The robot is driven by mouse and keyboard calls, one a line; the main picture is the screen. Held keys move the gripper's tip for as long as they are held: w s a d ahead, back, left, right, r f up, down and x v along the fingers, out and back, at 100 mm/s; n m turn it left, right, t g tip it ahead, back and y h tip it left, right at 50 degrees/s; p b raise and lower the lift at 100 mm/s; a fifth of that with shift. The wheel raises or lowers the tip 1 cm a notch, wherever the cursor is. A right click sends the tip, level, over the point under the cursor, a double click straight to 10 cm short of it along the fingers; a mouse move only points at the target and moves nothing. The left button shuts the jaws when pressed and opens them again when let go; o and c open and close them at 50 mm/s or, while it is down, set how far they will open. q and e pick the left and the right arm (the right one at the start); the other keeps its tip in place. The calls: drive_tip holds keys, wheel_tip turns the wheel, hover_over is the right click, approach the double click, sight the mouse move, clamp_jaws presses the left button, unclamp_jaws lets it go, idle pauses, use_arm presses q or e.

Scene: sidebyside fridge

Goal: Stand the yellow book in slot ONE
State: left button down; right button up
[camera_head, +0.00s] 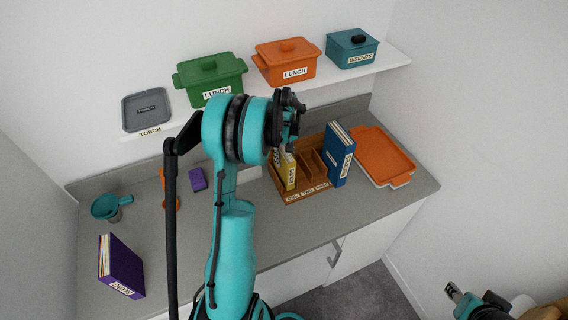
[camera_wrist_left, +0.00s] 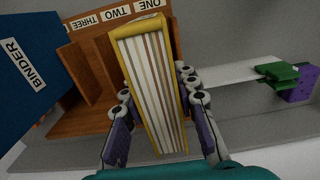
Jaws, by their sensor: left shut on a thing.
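The yellow book (camera_head: 287,172) stands in the leftmost compartment of the brown wooden rack (camera_head: 312,192), behind the label ONE. In the left wrist view the yellow book (camera_wrist_left: 150,85) shows its page edges and yellow cover, slightly tilted in the picture, near the label ONE. My left gripper (camera_head: 291,122) is above the book in the head view, its fingertips partly hidden. In the wrist view my left gripper (camera_wrist_left: 158,95) has a finger on each side of the book and is shut on it. Whether the book touches the rack's floor is hidden.
A blue binder (camera_head: 338,155) stands at the rack's right side. An orange tray (camera_head: 382,156) lies beyond it. A purple book (camera_head: 120,266), a teal funnel-like cup (camera_head: 110,206) and a purple block (camera_head: 198,179) are on the counter's left. The shelf (camera_head: 345,80) above holds lidded boxes.

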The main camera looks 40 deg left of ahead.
use_arm(q)
wheel_tip(320, 180, down, 3)
drive_tip(key=shift+w+a, duration=0.1)
drive_tip(key=shift+w, duration=0.05)
drive_tip(key=shift+r, duration=0.1)
drive_tip(key=shift+f+b, duration=0.25)
drive_tip(key=shift+b, duration=0.05)
drive_tip(key=c, duration=1.2)
unclamp_jaws()
drive_tip(key=shift+r, duration=0.15)
